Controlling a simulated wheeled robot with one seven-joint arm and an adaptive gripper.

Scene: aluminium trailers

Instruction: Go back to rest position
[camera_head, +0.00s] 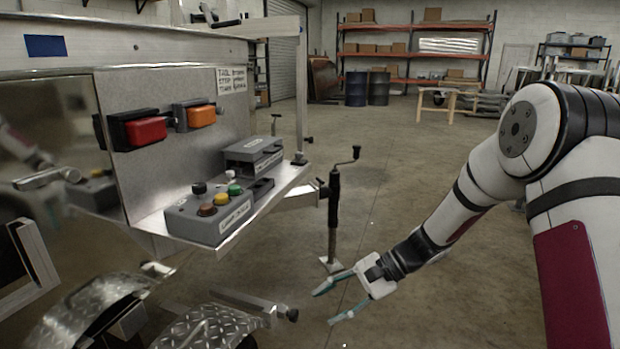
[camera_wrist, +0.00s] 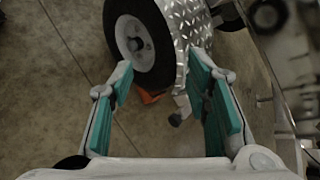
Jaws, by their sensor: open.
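My gripper (camera_head: 338,302) hangs low at the right of the trailer in the head view, apart from it, with its fingers pointing left and down. Its two teal-padded fingers stand apart, and nothing is between them in the head view. In the wrist view my gripper (camera_wrist: 163,108) is open and empty, above the floor and facing a trailer wheel (camera_wrist: 143,45). My arm comes in from the right side of the head view, bent at the elbow.
The trailer's shelf (camera_head: 285,180) holds a grey button box (camera_head: 208,214) and a grey connector box (camera_head: 253,155). A jack stand with a crank (camera_head: 334,215) stands close behind my gripper. Diamond-plate fenders (camera_head: 200,328) lie low left. Open floor (camera_head: 420,160) extends beyond.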

